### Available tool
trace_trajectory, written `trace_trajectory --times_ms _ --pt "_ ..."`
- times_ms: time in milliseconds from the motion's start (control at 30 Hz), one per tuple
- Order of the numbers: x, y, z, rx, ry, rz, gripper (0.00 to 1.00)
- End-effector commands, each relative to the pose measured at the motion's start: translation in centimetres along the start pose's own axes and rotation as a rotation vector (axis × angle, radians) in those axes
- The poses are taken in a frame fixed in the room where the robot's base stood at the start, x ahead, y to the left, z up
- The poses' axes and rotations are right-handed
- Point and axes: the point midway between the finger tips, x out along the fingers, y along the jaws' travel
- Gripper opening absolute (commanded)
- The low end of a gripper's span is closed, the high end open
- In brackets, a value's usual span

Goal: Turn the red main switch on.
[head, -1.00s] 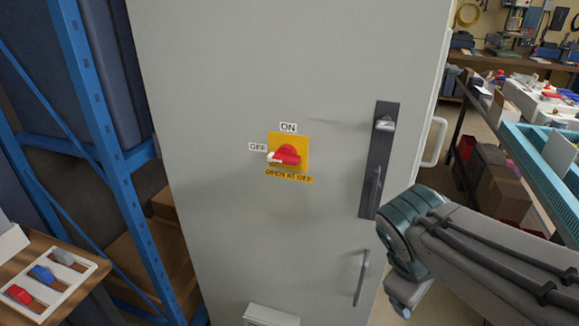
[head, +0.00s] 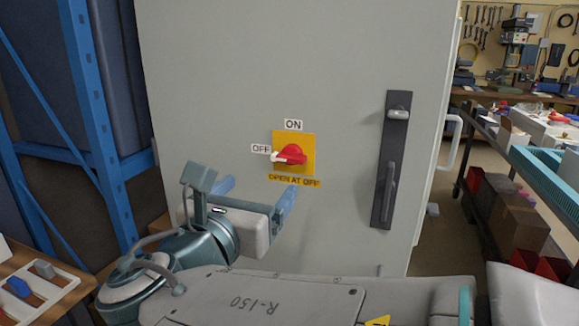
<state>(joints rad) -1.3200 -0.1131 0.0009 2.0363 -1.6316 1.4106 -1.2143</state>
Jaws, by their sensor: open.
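The red main switch (head: 293,153) sits on a yellow plate (head: 307,141) on the grey cabinet door (head: 340,70). Its white-tipped handle end points left at the OFF label (head: 261,148). The ON label (head: 293,125) is above the plate, and an OPEN AT OFF label (head: 293,181) is below it. My gripper (head: 254,188) is in front of the door, below and left of the switch. Its two blue fingers are spread apart with nothing between them. The right finger overlaps the lower label in the picture; I cannot tell how far it is from the door.
A dark latch panel (head: 394,160) with a handle is on the door right of the switch. A blue rack (head: 95,110) stands at left, above a wooden table with a tool tray (head: 40,293). A shelf (head: 480,190) with boxes is at right.

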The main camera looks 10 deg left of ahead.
Motion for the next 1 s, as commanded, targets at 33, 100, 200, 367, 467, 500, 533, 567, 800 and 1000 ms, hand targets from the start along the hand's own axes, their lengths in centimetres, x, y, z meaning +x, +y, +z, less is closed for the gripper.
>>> trace_trajectory --times_ms 33,100,200,367,467,500,533,567,800,1000 --pt "0.4 0.1 0.0 -0.002 -0.002 0.000 0.82" --pt "1.4 0.0 0.0 -0.001 -0.001 -0.002 0.82" --pt "3.2 0.0 -0.1 -0.001 -0.001 -0.002 0.82" --pt "6.8 0.0 -0.1 0.000 0.000 -0.003 0.82" --pt "8.8 0.0 -0.1 -0.001 0.000 -0.003 0.82" --pt "9.6 0.0 -0.1 0.000 0.000 -0.002 0.82" --pt "10.1 0.0 -0.1 -0.001 0.000 -0.002 0.82" --pt "10.6 0.0 -0.1 -0.001 0.001 -0.002 0.82" --pt "13.1 0.0 -0.1 0.000 0.001 -0.001 0.82" --pt "13.5 0.0 0.0 0.001 0.001 0.000 0.82"
